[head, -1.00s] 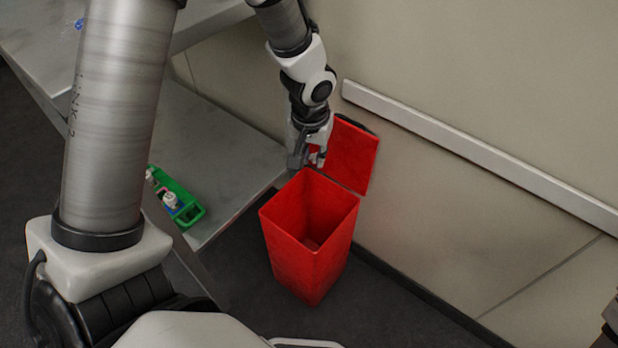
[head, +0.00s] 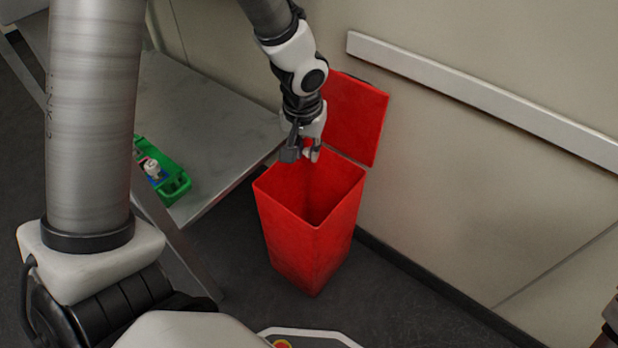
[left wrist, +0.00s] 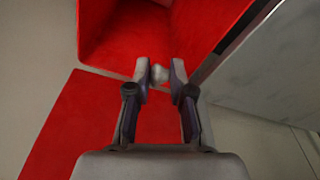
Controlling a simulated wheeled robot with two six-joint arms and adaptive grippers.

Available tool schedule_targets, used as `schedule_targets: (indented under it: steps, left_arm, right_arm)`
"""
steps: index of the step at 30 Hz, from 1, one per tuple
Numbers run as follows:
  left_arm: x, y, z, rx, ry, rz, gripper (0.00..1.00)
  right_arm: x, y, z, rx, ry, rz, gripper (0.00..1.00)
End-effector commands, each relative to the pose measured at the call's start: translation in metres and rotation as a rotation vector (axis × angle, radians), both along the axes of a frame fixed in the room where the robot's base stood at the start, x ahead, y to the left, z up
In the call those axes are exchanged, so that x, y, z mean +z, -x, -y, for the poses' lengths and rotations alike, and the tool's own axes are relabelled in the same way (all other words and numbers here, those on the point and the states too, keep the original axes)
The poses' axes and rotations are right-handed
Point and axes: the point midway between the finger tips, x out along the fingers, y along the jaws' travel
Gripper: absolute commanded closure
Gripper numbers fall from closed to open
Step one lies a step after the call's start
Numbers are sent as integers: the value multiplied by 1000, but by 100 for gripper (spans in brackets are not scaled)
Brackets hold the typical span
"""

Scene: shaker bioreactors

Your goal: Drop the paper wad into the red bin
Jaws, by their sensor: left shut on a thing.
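The red bin (head: 312,235) stands on the floor by the wall with its lid (head: 355,120) swung open against the wall. My left gripper (head: 301,155) is over the bin's back edge near the lid, pointing down. In the left wrist view my left gripper (left wrist: 158,75) is shut on a small whitish paper wad (left wrist: 159,73) between its fingertips, with the red bin's inside (left wrist: 135,35) beyond it. In the head view the wad is hard to make out. My right gripper is not in view.
A metal table (head: 205,125) with a lower shelf stands left of the bin, close to its side. A green tray (head: 172,182) with small items sits on it. A pale rail (head: 480,95) runs along the wall. Dark floor lies clear right of the bin.

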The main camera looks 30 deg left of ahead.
Motion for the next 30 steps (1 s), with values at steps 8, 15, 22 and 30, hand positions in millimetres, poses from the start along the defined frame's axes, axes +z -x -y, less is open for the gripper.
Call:
schedule_targets:
  steps: [8, 15, 22, 30]
  left_arm:
    - [0, 0, 0, 0, 0, 0, 49]
    - [5, 0, 0, 0, -1, 1, 49]
    - [51, 6, 2, 1, -2, 7, 49]
    - [110, 15, 5, 0, -1, 3, 49]
  right_arm:
    - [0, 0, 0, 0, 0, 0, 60]
    - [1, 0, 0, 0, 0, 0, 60]
    - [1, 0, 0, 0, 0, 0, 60]
    - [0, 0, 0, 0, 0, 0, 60]
